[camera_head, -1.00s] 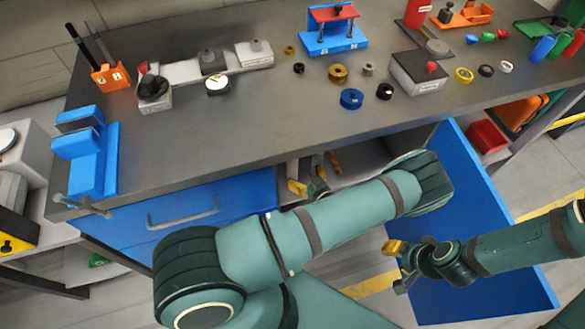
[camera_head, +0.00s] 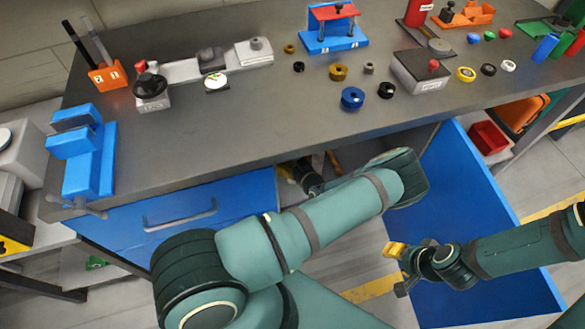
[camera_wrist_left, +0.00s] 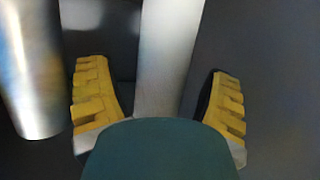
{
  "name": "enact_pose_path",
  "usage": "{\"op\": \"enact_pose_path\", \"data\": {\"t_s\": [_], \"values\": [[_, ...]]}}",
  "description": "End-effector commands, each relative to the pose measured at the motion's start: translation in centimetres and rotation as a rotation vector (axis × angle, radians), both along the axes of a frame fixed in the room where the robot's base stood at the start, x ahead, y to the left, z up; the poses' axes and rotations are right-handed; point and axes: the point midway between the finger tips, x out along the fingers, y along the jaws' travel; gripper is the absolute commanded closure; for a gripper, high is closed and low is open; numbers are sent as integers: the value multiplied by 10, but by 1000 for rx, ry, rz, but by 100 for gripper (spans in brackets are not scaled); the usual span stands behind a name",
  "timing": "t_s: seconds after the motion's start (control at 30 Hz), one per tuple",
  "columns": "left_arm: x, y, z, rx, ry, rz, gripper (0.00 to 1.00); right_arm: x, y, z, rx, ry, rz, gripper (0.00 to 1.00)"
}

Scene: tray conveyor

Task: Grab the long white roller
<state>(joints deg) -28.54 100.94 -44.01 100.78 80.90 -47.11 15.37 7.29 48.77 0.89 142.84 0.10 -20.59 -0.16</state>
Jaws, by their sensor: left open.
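My left gripper (camera_head: 310,165) reaches into the open compartment under the counter, partly hidden by the counter edge. In the left wrist view its two yellow fingers (camera_wrist_left: 157,72) are spread apart. A long pale, whitish bar like a roller (camera_wrist_left: 168,55) stands between the fingers, apart from both; its lower end is hidden behind the gripper body. A shiny silver cylinder (camera_wrist_left: 28,70) is left of the left finger. Neither is clear in the head view. My right gripper (camera_head: 399,268) is in front of the blue door, its fingers apart and empty.
The grey counter (camera_head: 235,125) lies above the compartment, with a blue drawer front (camera_head: 150,240) at left and an open blue door (camera_head: 480,185) at right. Blue and black rings, a blue vise (camera_head: 88,160) and a red-topped press (camera_head: 330,28) stand on the counter.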

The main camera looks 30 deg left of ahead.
Motion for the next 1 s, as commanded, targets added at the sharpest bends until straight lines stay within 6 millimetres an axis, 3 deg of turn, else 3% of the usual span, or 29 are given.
{"op": "enact_pose_path", "data": {"t_s": [0.07, 0.2, 0.3, 0.67, 1.0], "values": [[0, 0, 0, 0, 0, 0, 20, 0, 0, 0, 0, 0, 0, 53], [0, 0, 0, 0, 0, 0, 69, 0, 0, 0, 0, 0, 0, 53], [0, -1, 0, 0, 0, 0, 100, 0, 0, 0, 0, 0, 0, 53], [1, -1, 10, -1, -3, 1, 100, -1, 0, 3, 0, 1, 0, 53], [0, -1, 73, 0, -3, 2, 100, -4, 1, 21, 2, 9, 3, 53]]}}
